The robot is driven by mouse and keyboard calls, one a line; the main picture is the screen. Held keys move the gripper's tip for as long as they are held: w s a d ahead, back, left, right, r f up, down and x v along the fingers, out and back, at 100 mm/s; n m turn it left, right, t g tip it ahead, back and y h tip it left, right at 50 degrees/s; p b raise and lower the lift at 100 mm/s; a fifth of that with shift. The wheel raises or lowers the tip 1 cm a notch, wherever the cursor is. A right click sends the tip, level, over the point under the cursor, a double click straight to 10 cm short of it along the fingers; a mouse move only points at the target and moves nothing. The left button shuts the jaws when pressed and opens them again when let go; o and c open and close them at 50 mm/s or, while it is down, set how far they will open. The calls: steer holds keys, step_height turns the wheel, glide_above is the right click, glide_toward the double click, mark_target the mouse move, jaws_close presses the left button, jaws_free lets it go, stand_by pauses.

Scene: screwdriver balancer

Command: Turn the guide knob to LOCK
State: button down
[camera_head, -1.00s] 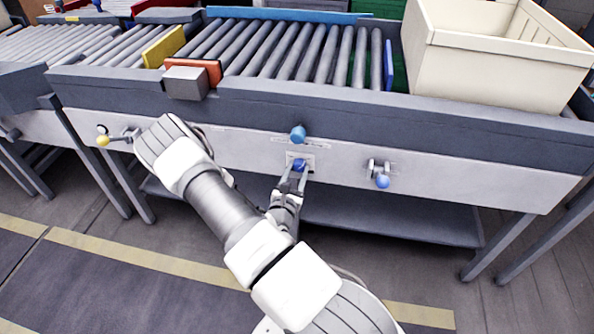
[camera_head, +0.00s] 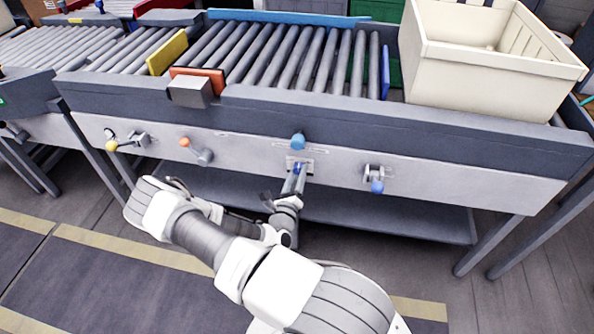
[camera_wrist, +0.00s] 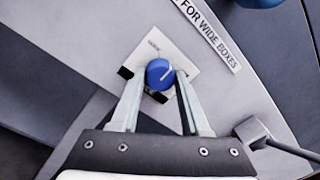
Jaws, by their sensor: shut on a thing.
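The guide knob (camera_wrist: 160,74) is a round blue knob with a white pointer line on a light square plate (camera_wrist: 182,55). In the wrist view its line points toward the upper right. Small lettering on the plate, near its upper left edge, is too small to read for certain. In the head view the knob (camera_head: 297,167) sits on the grey front panel, mostly covered by the fingers. My gripper (camera_wrist: 160,88) has its two fingers on either side of the knob, shut on it. The gripper also shows in the head view (camera_head: 296,176).
A blue ball handle (camera_head: 298,141) sits just above the knob. A blue-ended lever (camera_head: 377,185) is to the right, orange (camera_head: 185,142) and yellow (camera_head: 111,146) ones to the left. A cream crate (camera_head: 480,75) stands on the conveyor. The floor in front is free.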

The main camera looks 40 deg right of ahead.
steer(key=n+p, duration=0.1)
steer(key=n, duration=0.3)
steer(key=shift+n+t+p, duration=0.3)
steer(key=shift+n, duration=0.1)
steer(key=shift+n+p, duration=0.45)
steer(key=shift+n, duration=1.45)
steer(key=shift+c, duration=1.9)
jaws_free()
steer(key=shift+d, duration=0.1)
